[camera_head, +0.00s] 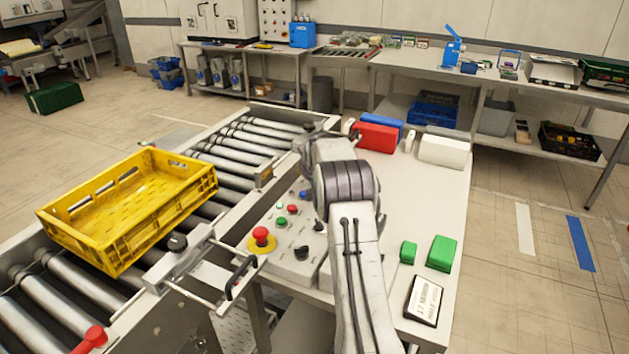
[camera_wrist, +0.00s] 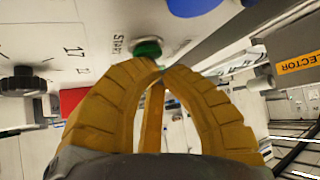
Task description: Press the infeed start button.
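The start button (camera_wrist: 147,47) is a green round button beside a printed START label in the wrist view. My gripper (camera_wrist: 161,69) has yellow ribbed fingers whose tips come together right at the lower edge of this button. The fingers look shut with nothing held. Whether the tips touch the button cannot be told, and they hide part of its surroundings. In the head view the grey control panel (camera_head: 296,267) stands beside the conveyor, with small green and red buttons on its sloped face. My arm hides the gripper and the panel's right side there.
A red mushroom button (camera_head: 261,236) on a yellow base sits at the panel's front left. A black knob (camera_wrist: 24,84) and a blue button (camera_wrist: 194,4) lie near the start button. A yellow crate (camera_head: 128,207) rests on the rollers. Green blocks (camera_head: 442,253) stand on the table at right.

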